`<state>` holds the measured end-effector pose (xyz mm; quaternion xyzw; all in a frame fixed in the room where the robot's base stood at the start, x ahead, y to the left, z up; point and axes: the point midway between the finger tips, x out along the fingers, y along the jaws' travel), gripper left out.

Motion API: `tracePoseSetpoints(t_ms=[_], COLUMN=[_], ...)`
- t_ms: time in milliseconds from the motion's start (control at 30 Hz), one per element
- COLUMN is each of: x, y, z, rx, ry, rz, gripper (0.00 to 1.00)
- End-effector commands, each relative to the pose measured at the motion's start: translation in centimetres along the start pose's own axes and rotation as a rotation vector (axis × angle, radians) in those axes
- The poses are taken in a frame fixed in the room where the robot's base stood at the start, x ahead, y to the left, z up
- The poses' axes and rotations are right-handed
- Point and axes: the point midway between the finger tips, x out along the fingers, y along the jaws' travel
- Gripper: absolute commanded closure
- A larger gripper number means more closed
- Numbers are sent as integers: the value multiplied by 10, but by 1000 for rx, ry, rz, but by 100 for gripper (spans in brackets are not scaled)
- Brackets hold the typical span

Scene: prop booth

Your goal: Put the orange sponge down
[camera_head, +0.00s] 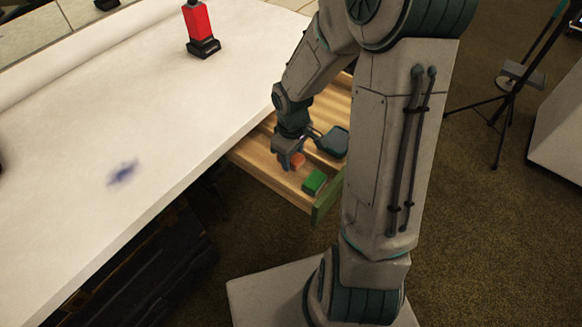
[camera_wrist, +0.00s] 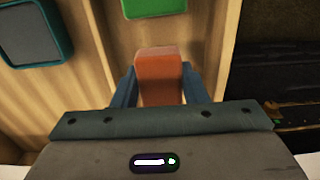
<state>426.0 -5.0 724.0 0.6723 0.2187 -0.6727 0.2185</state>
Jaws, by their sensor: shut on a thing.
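My gripper (camera_wrist: 155,92) is shut on the orange sponge (camera_wrist: 160,70), with one finger at each side of it in the wrist view. In the head view my gripper (camera_head: 288,160) is inside the open wooden drawer (camera_head: 262,172), and a small part of the orange sponge (camera_head: 298,160) shows beside it. I cannot tell whether the sponge touches the drawer floor.
A green block-like item (camera_head: 314,182) lies in the drawer close by, also in the wrist view (camera_wrist: 155,8). A dark teal-edged item (camera_head: 334,142) lies in another compartment. The white table (camera_head: 90,120) holds a red-and-black object (camera_head: 199,25) and a blue stain (camera_head: 122,173).

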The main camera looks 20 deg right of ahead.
Motion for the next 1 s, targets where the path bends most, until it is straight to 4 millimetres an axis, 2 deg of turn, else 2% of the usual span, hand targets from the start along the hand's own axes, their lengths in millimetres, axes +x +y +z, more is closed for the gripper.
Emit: tracePoseSetpoints(t_ms=[167,300,400,667,1000], x=[12,34,43,43,56], y=[0,0,0,0,0], z=[-4,-3,-4,-4,-2], rx=[0,0,-1,0,1], ry=[-2,-2,-1,0,-2], rz=[-1,-2,-1,1,-2], gripper=[90,90,90,90,90])
